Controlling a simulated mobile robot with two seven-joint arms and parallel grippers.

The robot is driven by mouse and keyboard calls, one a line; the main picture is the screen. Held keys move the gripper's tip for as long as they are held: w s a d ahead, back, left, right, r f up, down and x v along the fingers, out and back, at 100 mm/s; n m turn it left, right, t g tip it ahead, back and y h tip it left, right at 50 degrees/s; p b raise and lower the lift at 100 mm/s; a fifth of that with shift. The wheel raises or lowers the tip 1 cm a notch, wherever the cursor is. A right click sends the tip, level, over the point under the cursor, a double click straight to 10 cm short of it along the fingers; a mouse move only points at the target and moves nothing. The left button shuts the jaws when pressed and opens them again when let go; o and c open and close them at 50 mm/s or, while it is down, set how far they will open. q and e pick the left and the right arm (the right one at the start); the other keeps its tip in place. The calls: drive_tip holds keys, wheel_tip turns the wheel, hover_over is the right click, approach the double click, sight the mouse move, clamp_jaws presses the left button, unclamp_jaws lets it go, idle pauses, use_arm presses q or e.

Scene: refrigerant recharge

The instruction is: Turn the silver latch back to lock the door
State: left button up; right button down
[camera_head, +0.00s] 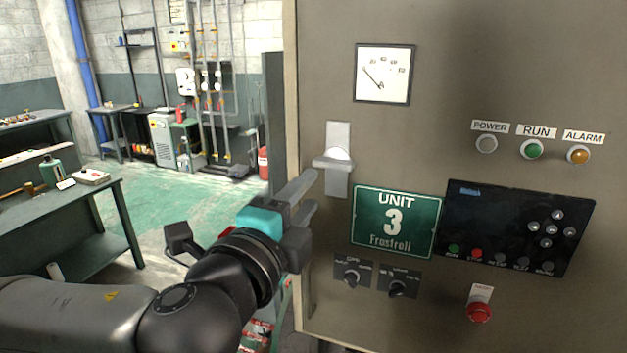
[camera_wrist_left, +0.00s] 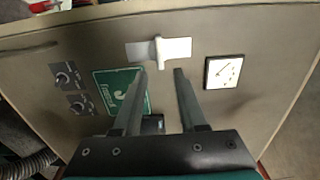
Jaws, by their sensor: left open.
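The silver latch (camera_head: 338,172) is on the grey cabinet door (camera_head: 450,130), left of the gauge and near the door's left edge. Its plate stands upright and its handle lies level across it, reaching left. My left gripper (camera_head: 312,190) is open and empty, just below and left of the latch handle. In the left wrist view the open fingers (camera_wrist_left: 159,72) point at the latch (camera_wrist_left: 158,50), and the handle shows between and just beyond the fingertips. The fingers look apart from the handle. My right gripper is in neither view.
A green Unit 3 sign (camera_head: 395,222), a square gauge (camera_head: 384,74), two knobs (camera_head: 352,278), a black control panel (camera_head: 517,228) and a red button (camera_head: 479,312) are on the door around the latch. A workbench (camera_head: 85,205) stands at the left, with open floor between.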

sight(331, 166)
use_arm(q)
drive_tip(key=shift+w+d+f, duration=0.1)
drive_tip(key=shift+w, duration=0.25)
drive_tip(key=b+x, duration=0.1)
drive_tip(key=x, duration=0.7)
drive_tip(key=shift+w, duration=0.2)
drive_tip(key=shift+c, duration=0.3)
clamp_jaws()
idle(0.4)
